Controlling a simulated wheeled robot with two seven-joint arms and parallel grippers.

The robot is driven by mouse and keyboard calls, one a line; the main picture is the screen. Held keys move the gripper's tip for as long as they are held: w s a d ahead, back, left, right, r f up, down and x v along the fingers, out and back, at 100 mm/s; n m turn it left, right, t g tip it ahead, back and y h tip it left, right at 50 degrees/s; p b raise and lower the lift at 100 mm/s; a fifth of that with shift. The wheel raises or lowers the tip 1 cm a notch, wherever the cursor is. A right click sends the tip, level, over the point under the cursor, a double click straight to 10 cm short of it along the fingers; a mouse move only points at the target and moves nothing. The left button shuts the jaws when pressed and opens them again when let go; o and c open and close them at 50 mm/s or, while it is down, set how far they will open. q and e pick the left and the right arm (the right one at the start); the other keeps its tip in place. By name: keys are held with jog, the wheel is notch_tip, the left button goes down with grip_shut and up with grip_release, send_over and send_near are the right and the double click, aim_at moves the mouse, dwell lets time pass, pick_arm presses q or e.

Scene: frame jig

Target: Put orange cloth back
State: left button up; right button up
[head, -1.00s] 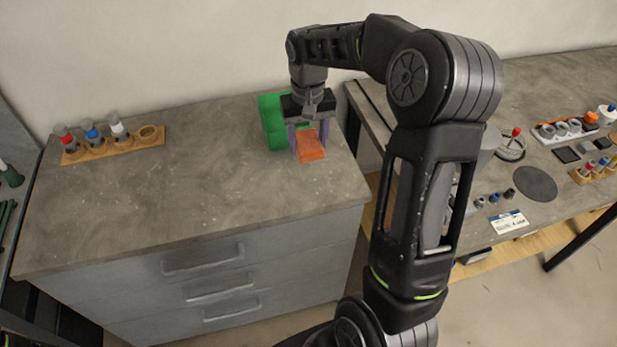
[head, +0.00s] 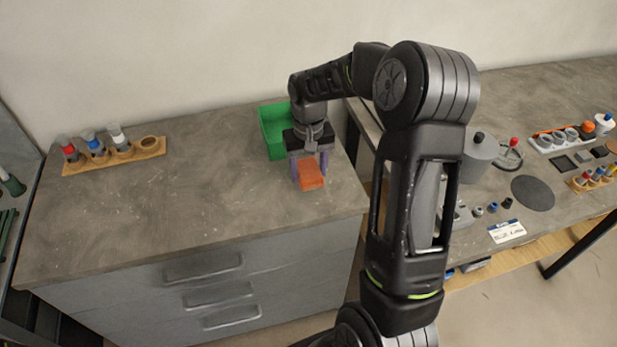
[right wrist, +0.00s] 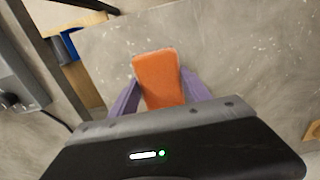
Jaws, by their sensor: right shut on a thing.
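The orange cloth (head: 311,177) is a small folded block in the head view, near the right end of the drawer cabinet's top. My right gripper (head: 309,170) is shut on it from above, with a purple finger on each side. In the right wrist view the orange cloth (right wrist: 158,78) sits between the purple fingers (right wrist: 160,96). I cannot tell whether the cloth touches the cabinet top. A green bin (head: 272,131) stands just behind the gripper, partly hidden by it; its visible inside looks empty. My left gripper is not in view.
A wooden rack (head: 115,156) with red, blue and white-capped bottles stands at the cabinet's back left. The cabinet top (head: 180,220) is mostly clear. A second bench (head: 565,100) with several small items lies to the right, across a gap.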

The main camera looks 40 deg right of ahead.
aim_at(308, 170)
notch_tip(308, 170, down, 3)
jog(key=shift+f+p, duration=0.1)
jog(key=shift+p, duration=0.35)
jog(key=shift+f, duration=0.25)
jog(key=shift+f, duration=0.2)
jog(key=o, duration=1.5)
jog(key=shift+r, duration=0.1)
jog(key=shift+c, duration=0.2)
